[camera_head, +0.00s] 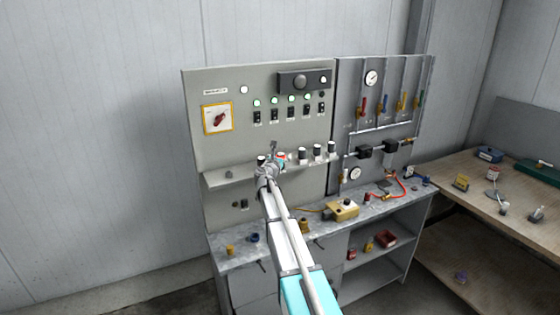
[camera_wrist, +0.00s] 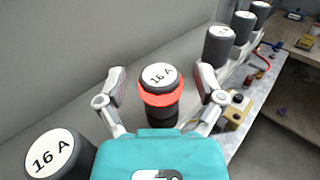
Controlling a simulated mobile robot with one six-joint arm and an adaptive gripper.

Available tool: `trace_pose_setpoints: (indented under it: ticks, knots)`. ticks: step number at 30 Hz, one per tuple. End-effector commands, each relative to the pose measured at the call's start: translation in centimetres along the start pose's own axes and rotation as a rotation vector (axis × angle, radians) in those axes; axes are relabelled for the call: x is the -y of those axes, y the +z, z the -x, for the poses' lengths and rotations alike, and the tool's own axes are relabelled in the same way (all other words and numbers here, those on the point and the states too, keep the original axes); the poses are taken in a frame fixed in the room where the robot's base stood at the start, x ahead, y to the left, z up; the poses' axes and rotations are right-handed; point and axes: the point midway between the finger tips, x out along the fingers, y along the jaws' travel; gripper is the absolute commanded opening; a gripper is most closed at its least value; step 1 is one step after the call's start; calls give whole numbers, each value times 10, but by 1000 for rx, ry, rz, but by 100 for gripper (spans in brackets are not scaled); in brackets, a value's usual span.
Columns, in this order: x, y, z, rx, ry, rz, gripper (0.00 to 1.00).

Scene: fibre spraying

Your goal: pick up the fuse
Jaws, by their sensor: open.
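A black fuse with a red ring and a white cap marked "16 A" (camera_wrist: 161,78) stands upright in the middle of the wrist view. In the head view its red ring (camera_head: 281,156) shows beside the gripper, on the panel's grey ledge (camera_head: 225,177). My gripper (camera_wrist: 161,80) is open, with one finger on each side of this fuse. A gap shows between each finger and the fuse. In the head view my gripper (camera_head: 271,163) is at the ledge and partly covers the fuse row. The fuse's lower end is partly hidden by the gripper body.
Another "16 A" fuse (camera_wrist: 52,158) stands close to the left of my gripper. Several more dark fuses (camera_wrist: 219,46) stand in a row to the right, the nearest close to the right finger. Below is a bench with a yellow box (camera_head: 341,210).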

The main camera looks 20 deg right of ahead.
Motion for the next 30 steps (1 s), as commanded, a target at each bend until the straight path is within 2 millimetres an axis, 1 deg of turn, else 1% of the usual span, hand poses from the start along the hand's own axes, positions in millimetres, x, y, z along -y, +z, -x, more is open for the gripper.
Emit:
trace_pose_setpoints:
  ticks: [13,14,15,23,27,30]
  knots:
    - [0,0,0,0,0,0,87]
    - [0,0,0,0,0,0,83]
    - [0,0,0,0,0,0,76]
    - [0,0,0,0,0,0,27]
    - [0,0,0,0,0,0,1]
    - [0,0,0,0,0,0,0]
